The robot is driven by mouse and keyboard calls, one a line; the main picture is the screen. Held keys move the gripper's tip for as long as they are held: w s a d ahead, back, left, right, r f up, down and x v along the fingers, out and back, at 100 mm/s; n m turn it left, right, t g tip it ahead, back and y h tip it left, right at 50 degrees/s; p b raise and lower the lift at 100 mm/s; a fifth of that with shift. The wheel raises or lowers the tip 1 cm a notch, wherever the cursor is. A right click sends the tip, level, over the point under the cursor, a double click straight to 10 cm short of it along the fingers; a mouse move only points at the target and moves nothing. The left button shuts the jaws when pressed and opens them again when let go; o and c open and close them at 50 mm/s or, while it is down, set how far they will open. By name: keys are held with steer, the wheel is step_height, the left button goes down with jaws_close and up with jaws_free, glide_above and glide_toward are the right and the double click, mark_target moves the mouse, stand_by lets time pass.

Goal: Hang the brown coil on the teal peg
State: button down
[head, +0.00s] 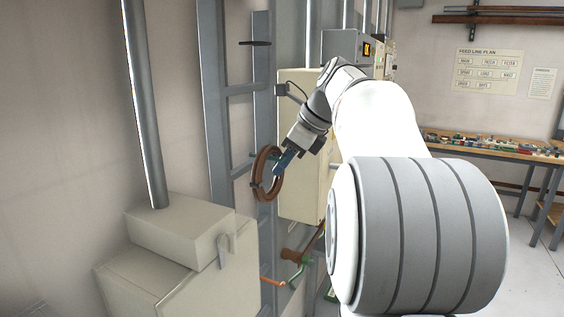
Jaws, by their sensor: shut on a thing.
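The brown coil (257,171) is an upright ring in the middle of the head view, in front of the grey rack upright. My gripper (284,161), with blue fingers, is shut on the coil's right side and holds it up. A dull teal peg (242,168) sticks out from the rack just left of the coil, at about mid height of the ring. The coil's rim overlaps the peg's right part in the picture. I cannot tell whether the coil is around the peg or only in front of it.
Below are an orange peg (271,282), a green peg (296,277) and a red-brown piece (291,255). A cream cabinet (300,200) stands behind my gripper. A beige box (180,232) is at lower left. A cluttered workbench (490,147) stands far right.

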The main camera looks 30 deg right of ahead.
steer(key=c, duration=1.2)
jaws_free()
steer(key=shift+r, duration=0.1)
steer(key=v, duration=0.7)
steer(key=shift+s+d+r+p, duration=0.15)
steer(key=shift+r+p, duration=0.15)
steer(key=shift+p, duration=0.05)
